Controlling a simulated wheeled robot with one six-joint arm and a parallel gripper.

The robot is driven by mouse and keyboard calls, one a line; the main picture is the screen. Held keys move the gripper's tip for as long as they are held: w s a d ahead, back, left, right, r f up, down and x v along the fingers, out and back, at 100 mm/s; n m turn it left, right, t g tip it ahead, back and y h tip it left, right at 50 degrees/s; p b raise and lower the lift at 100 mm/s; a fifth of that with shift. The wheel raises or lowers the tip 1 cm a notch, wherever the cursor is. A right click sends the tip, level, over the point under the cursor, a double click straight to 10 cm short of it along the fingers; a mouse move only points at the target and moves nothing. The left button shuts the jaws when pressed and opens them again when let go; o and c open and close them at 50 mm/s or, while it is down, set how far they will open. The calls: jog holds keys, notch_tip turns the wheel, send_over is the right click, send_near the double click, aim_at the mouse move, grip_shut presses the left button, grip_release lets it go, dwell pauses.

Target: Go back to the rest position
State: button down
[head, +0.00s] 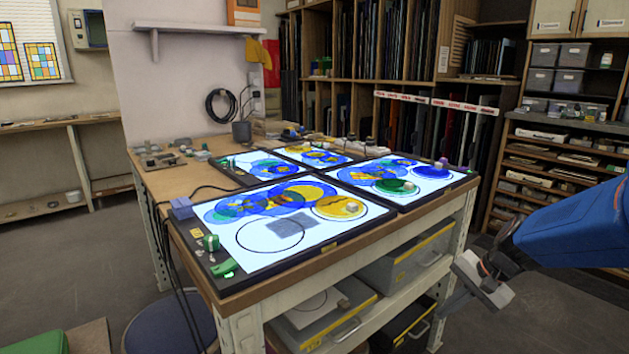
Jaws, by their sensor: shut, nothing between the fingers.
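My gripper (484,282) is at the lower right in the head view, at the end of my blue arm. It is off the right side of the workbench (262,295), at about the height of the drawers under the top, and appears apart from the bench. It is shut and holds nothing.
Lit panels (270,245) with coloured glass circles cover the workbench top. Grey drawers (405,260) sit under it. A round stool (170,322) stands at the front left. Shelves (560,160) line the back right. Grey floor (560,318) shows around my gripper.

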jog(key=s+a+r+n+t+h, duration=0.1)
jog(key=s+n, duration=0.4)
jog(key=s, duration=0.5)
jog(key=s+a+r+n+h, duration=0.2)
jog(key=s+r+n, duration=0.3)
jog(key=s, duration=0.5)
jog(key=shift+r+t+h, duration=0.25)
jog(key=shift+t+h, duration=0.15)
jog(key=shift+h, duration=0.2)
